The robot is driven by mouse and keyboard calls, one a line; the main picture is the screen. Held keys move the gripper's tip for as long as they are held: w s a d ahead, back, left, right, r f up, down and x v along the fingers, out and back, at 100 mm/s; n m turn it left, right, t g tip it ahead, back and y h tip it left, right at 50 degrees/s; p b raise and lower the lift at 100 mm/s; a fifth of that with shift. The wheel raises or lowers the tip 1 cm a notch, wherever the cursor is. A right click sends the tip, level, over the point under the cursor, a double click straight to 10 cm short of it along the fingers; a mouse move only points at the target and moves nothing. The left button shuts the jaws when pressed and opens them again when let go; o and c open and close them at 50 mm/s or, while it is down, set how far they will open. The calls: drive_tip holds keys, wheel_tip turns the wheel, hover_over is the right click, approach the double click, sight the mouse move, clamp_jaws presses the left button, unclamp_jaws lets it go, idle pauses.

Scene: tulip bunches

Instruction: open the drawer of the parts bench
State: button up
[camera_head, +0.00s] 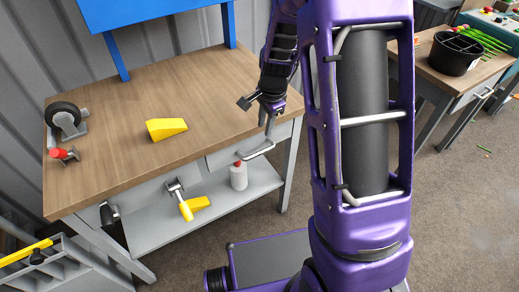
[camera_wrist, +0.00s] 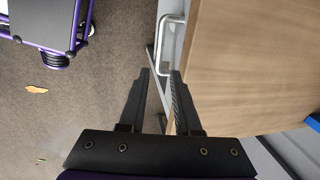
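A wood-topped bench (camera_head: 110,110) stands at the left, and its drawer (camera_head: 225,153) has a pale front under the right part of the top. The drawer looks shut, flush with the bench front. Its bar handle (camera_head: 262,152) sticks out; it also shows in the wrist view (camera_wrist: 160,42). My gripper (camera_head: 257,113) hangs at the bench's front edge, just above the handle. In the wrist view my gripper (camera_wrist: 160,73) has its two dark fingers apart, with the handle's near end close to the gap between the tips. I cannot tell whether they touch it.
A yellow wedge (camera_head: 166,128), a vise-like grey part with a black wheel (camera_head: 63,115) and a red-capped item (camera_head: 63,154) lie on the top. A white bottle (camera_head: 238,176) stands on the lower shelf. A second bench (camera_head: 425,68) bears a black pot (camera_head: 455,56).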

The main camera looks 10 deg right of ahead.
sight(260, 151)
drive_tip(key=f, duration=0.4)
drive_tip(key=w+f+b, duration=0.1)
drive_tip(key=f, duration=0.3)
drive_tip(key=w+a+f+b, duration=0.1)
drive_tip(key=f, duration=0.3)
drive_tip(key=shift+w+f, duration=0.2)
drive_tip(key=shift+f, duration=0.2)
clamp_jaws()
idle(0.7)
